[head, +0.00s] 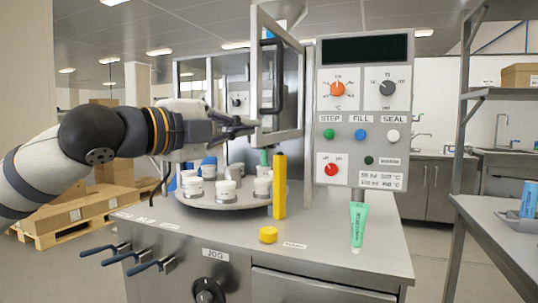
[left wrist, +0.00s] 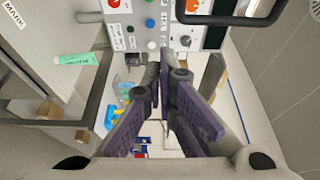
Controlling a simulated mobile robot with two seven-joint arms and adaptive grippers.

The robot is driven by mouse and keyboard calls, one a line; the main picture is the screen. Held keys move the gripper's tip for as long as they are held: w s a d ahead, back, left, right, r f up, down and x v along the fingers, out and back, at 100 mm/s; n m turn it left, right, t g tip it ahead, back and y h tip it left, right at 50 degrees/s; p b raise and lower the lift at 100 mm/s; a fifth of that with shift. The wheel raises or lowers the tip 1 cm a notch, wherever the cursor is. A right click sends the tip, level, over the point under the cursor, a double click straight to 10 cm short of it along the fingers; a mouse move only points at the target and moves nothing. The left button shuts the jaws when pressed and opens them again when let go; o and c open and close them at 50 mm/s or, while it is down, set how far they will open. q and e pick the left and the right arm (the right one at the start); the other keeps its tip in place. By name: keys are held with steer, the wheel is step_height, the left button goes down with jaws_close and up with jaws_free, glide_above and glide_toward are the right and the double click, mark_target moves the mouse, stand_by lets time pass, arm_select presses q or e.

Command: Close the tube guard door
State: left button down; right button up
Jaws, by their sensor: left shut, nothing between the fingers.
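The tube guard door (head: 256,70) is a pale-framed panel with a black bar handle (head: 279,75). It stands swung out at an angle above the front of the turntable, so it looks open. My left gripper (head: 248,127) is shut and empty, at the lower left edge of the door frame. I cannot tell whether it touches the frame. In the left wrist view, the two purple-grey fingers (left wrist: 166,85) are close together with nothing between them. The black handle (left wrist: 258,14) shows at the top right there. My right gripper is not in view.
A turntable (head: 222,204) with several white cups lies below the gripper. A yellow post (head: 280,187) and yellow button (head: 268,235) stand in front. The control panel (head: 364,110) is to the right of the door. A green tube (head: 358,227) is at the right of the counter.

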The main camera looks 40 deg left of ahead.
arm_select(q)
steer(key=w+d, duration=0.1)
steer(key=w, duration=0.9)
steer(key=a, duration=0.1)
steer(key=a+p, duration=0.1)
steer(key=a, duration=0.1)
steer(key=shift+s+a+p, duration=0.3)
steer(key=shift+a, duration=0.1)
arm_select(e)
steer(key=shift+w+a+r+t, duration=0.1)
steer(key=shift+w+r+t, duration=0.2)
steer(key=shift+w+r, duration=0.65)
arm_select(q)
steer(key=shift+a, duration=0.15)
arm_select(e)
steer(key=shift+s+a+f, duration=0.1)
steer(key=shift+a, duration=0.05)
